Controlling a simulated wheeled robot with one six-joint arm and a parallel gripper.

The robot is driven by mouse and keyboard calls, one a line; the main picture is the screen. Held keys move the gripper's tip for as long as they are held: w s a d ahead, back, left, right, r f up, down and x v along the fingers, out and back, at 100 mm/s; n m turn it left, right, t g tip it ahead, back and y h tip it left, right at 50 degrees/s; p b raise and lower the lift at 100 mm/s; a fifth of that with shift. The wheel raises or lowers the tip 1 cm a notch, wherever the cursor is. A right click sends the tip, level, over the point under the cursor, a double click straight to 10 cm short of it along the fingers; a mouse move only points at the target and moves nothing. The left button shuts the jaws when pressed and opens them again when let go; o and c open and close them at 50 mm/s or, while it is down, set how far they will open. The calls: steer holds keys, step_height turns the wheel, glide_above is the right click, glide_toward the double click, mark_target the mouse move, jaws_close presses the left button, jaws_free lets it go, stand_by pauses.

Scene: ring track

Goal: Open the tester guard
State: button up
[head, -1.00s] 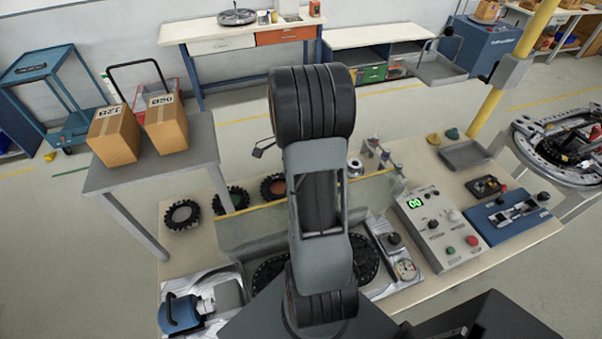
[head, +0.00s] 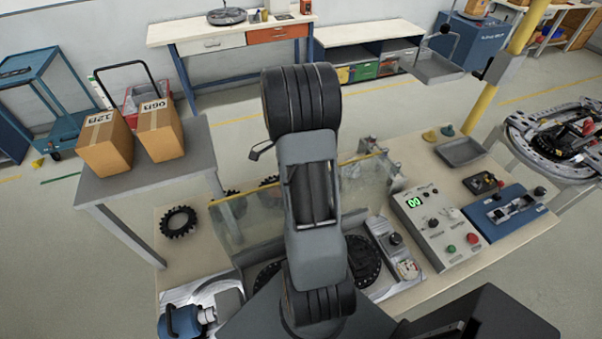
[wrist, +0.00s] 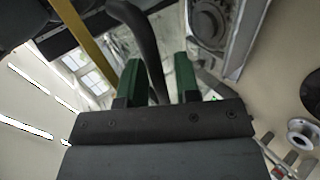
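The tester guard (head: 355,190) is a clear panel with a yellow top edge. In the head view it stands raised and tilted over the tester on the bench, partly behind my arm. In the wrist view its yellow edge (wrist: 80,35) crosses the upper left. My gripper (wrist: 158,70) has two green fingers, with the guard's dark curved handle (wrist: 148,45) between them. The fingers are closed in around the handle; full contact on the right finger is not clear. My arm hides the gripper in the head view.
A control box (head: 432,228) with a green display stands right of the guard, beside a blue fixture (head: 508,212). A blue clamp device (head: 182,318) is at the front left. A grey table (head: 150,185) with two cartons stands to the left.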

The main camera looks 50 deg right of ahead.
steer(key=shift+o, duration=0.5)
steer(key=shift+r, duration=0.1)
steer(key=v, duration=0.7)
steer(key=shift+w+r+b, duration=0.15)
steer(key=shift+r+b, duration=0.05)
steer(key=shift+b, duration=0.25)
